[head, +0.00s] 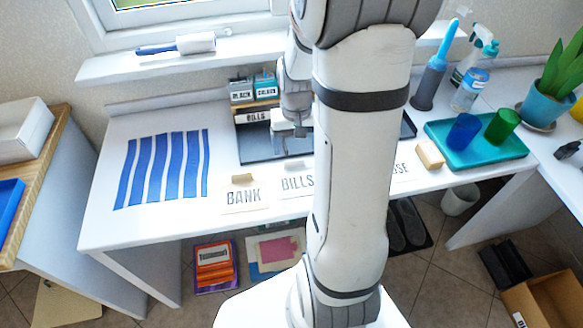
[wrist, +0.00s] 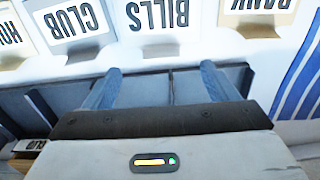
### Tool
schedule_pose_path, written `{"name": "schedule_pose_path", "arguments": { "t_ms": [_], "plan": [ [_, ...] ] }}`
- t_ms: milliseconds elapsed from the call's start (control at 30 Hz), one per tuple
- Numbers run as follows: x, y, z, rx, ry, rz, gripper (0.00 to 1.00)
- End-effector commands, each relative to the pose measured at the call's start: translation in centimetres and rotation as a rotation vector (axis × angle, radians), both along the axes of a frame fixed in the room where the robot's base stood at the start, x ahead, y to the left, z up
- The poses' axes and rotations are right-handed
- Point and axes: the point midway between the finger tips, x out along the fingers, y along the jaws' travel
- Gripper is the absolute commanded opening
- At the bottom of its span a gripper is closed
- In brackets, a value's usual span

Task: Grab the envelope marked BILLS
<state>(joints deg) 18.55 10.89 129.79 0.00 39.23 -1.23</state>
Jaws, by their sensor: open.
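The white envelope marked BILLS (head: 297,184) lies near the table's front edge, its right side partly hidden by my arm in the head view. In the wrist view the BILLS envelope (wrist: 160,22) appears upside down at the top, with a grey tab (wrist: 162,48) at its edge. My gripper (wrist: 162,72) is open and empty. Its two blue-grey fingers are spread to either side of the tab, with the envelope beyond the tips. In the head view my gripper (head: 287,130) is over the dark tray, behind the envelopes.
The BANK envelope (head: 244,197) lies left of BILLS. The CLUB envelope (wrist: 72,22) is on its other side, hidden in the head view. A dark tray (head: 262,147) and small labelled boxes (head: 253,92) stand behind. A teal tray (head: 490,150) with cups is at right.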

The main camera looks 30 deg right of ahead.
Motion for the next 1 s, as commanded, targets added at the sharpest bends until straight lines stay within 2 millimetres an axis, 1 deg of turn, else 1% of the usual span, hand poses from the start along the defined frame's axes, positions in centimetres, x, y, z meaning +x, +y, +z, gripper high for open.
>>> {"name": "schedule_pose_path", "arguments": {
  "t_ms": [33,267,400,533,633,867,1000],
  "plan": [
    [0.0,-0.1,-0.7,0.001,0.004,-0.001,0.8],
    [0.1,0.0,-3.2,0.002,0.006,-0.001,0.8],
    [0.5,-0.1,-5.3,0.002,0.006,-0.001,0.8],
    [0.6,-0.1,-6.9,0.001,0.004,-0.001,0.8],
    [0.6,-0.1,-7.4,0.001,0.002,-0.001,0.8],
    [0.6,-0.2,-7.4,0.0,0.001,-0.002,0.79],
    [0.6,-0.2,-7.4,0.0,0.001,-0.002,0.68]
  ]
}}
